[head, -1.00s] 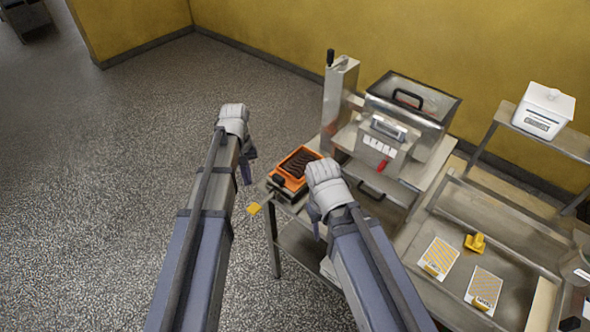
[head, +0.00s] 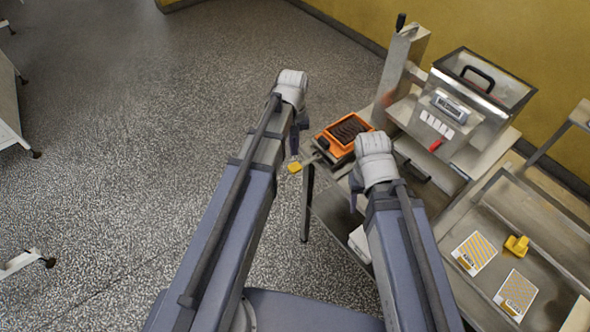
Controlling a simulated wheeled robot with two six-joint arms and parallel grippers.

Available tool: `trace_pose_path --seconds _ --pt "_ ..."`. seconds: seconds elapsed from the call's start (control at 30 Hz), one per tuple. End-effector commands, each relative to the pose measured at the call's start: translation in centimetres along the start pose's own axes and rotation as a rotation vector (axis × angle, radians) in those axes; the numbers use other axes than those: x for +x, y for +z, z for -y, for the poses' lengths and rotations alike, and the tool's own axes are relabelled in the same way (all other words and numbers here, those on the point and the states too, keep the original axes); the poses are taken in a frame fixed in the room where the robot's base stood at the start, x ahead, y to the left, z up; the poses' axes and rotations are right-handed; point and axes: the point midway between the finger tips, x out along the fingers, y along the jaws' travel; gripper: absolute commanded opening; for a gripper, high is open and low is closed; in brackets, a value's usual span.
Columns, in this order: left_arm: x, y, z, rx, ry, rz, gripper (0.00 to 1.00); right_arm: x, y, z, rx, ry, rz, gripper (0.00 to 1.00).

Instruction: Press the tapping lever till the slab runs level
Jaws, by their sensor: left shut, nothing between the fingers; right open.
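An orange tray (head: 328,147) with a dark brown, wavy-topped slab (head: 348,129) in it sits at the left end of the steel table. A dark mechanism lies at the tray's near side, and a yellow tab (head: 295,167) sticks out to the left past the table edge; I take this to be the tapping lever. My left gripper (head: 296,140) is shut and empty, above and left of the yellow tab, apart from it as far as I can see. My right gripper (head: 355,190) hangs just in front of the tray; its fingers are mostly hidden by its wrist.
A steel tray (head: 545,225) at right holds two striped cards (head: 474,252) and a yellow piece (head: 516,245).

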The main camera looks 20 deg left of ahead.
Motion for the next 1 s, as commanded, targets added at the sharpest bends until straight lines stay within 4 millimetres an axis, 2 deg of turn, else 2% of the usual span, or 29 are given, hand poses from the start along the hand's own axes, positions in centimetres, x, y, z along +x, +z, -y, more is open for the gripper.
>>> trace_pose_path --seconds 0.03,0.3,0.77,1.0 --pt "1.3 0.0 0.0 0.0 0.0 0.0 0.0 1.3 -0.1 0.1 0.0 0.0 0.0 0.5" --pt "4.2 0.0 0.0 0.0 0.0 0.0 0.0 4.2 -0.2 0.4 0.001 0.0 0.0 0.5" --pt "4.5 0.0 0.0 0.0 0.0 0.0 0.0 4.5 -0.3 0.4 0.001 0.0 0.0 0.5" --pt "6.3 -0.2 0.0 0.0 0.0 0.0 0.0 6.3 -0.4 0.6 0.001 0.0 0.0 0.5"
